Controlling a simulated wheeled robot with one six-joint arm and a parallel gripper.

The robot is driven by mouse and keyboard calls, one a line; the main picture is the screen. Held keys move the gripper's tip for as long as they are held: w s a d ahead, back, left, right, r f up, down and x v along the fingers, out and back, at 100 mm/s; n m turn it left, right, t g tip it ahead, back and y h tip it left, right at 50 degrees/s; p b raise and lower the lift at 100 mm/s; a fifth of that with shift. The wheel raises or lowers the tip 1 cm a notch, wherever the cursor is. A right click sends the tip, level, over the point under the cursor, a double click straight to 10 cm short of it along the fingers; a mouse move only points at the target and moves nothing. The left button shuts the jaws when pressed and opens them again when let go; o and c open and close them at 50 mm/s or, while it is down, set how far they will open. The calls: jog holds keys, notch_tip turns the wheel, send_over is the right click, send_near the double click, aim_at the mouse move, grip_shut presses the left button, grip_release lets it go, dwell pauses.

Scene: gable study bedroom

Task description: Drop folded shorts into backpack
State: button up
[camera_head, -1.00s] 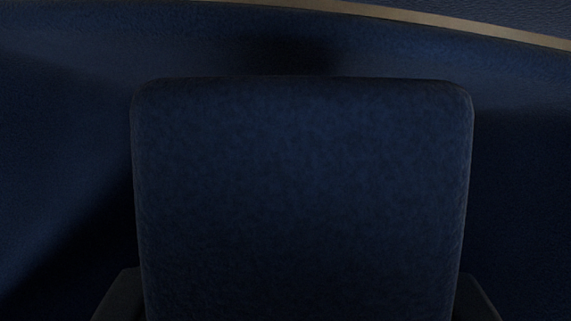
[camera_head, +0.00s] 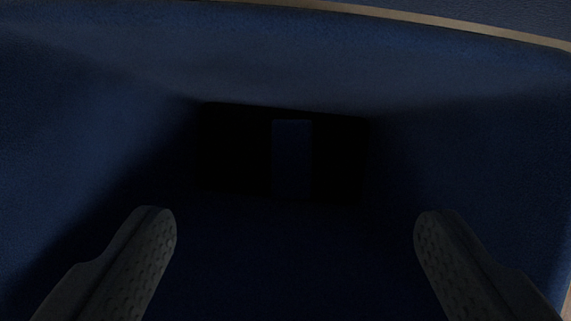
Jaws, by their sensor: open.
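The open backpack (camera_head: 100,120) fills the camera_head view, with blue inner walls running down to a very dark bottom. The folded shorts (camera_head: 292,158) show as a small, dim dark-blue rectangle deep inside it, near the middle of the view. It is too dark to tell whether they lie flat or stand on end. My gripper (camera_head: 294,225) is open and empty, with its two grey fingers wide apart over the opening. The shorts are well below the fingers and apart from them.
A tan rim (camera_head: 430,18) runs along the far edge of the backpack opening and shows again at the lower right corner. The walls rise around the fingers on the left, right and far side. The space between the fingers is clear.

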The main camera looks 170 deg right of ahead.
jog(key=v, duration=1.5)
jog(key=shift+s, duration=0.1)
jog(key=s+d+r+m+t, duration=0.2)
jog(key=s+d+r+t, duration=0.4)
jog(key=s+d+r, duration=0.5)
jog(key=s+d+r+m+t, duration=0.1)
jog(key=s+d+t, duration=0.2)
jog(key=s, duration=0.6)
jog(key=s+d+r+m+t+h, duration=0.1)
jog(key=s+d+t, duration=0.3)
jog(key=s, duration=0.5)
jog(key=shift+s+d+r+h, duration=0.2)
jog(key=shift+d+r+h, duration=0.1)
jog(key=shift+r, duration=0.4)
